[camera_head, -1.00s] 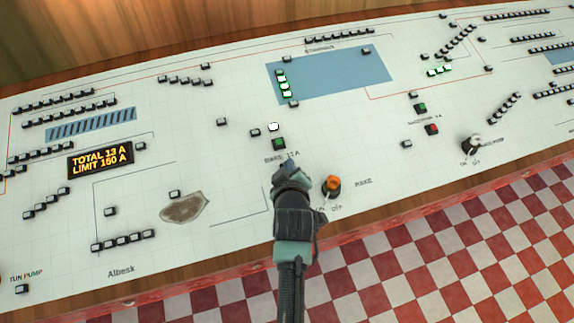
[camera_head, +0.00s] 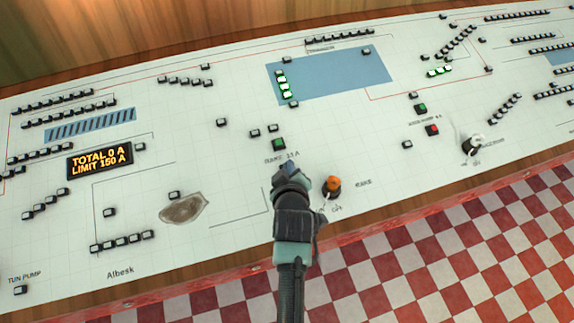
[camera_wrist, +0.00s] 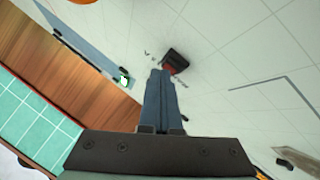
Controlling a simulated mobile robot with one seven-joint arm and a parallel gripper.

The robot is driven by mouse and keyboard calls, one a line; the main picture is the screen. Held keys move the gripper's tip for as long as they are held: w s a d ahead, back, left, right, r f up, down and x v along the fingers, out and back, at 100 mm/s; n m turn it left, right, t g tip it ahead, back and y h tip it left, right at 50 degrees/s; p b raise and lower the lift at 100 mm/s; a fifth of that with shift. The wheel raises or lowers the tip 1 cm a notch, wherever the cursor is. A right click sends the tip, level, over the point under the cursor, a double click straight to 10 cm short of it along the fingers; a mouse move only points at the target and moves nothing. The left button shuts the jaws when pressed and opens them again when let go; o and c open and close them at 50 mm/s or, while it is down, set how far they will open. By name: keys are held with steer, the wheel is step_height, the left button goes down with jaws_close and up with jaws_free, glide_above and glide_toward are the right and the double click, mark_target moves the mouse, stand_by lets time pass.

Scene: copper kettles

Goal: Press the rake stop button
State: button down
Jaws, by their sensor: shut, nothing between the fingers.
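The rake stop button, a dark block with a red face (camera_wrist: 174,64), shows in the wrist view at my fingertips. My gripper (camera_wrist: 160,78) is shut and empty, its tips against or very close to the red face; I cannot tell whether they touch. In the head view my gripper (camera_head: 283,172) reaches down to the panel and hides the red button. The green rake button (camera_head: 279,144) sits just above it, beside a label that seems to read RAKE 13 A. The display (camera_head: 100,160) reads TOTAL 0 A, LIMIT 150 A.
An orange-topped rotary switch (camera_head: 333,184) stands close to the right of my gripper. Another switch (camera_head: 473,145) and a green (camera_head: 421,108) and red button (camera_head: 433,129) lie farther right. Many small dark blocks dot the white panel (camera_head: 230,180).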

steer(key=shift+s+r+p, duration=0.1)
steer(key=shift+r+p, duration=0.4)
steer(key=shift+r, duration=0.15)
steer(key=r+p, duration=0.2)
steer(key=s+r+p, duration=0.1)
steer(key=r+p, duration=0.1)
steer(key=r, duration=0.1)
steer(key=shift+d+p, duration=0.2)
steer(key=shift+p, duration=0.15)
steer(key=shift+f, duration=0.1)
stand_by(0.3)
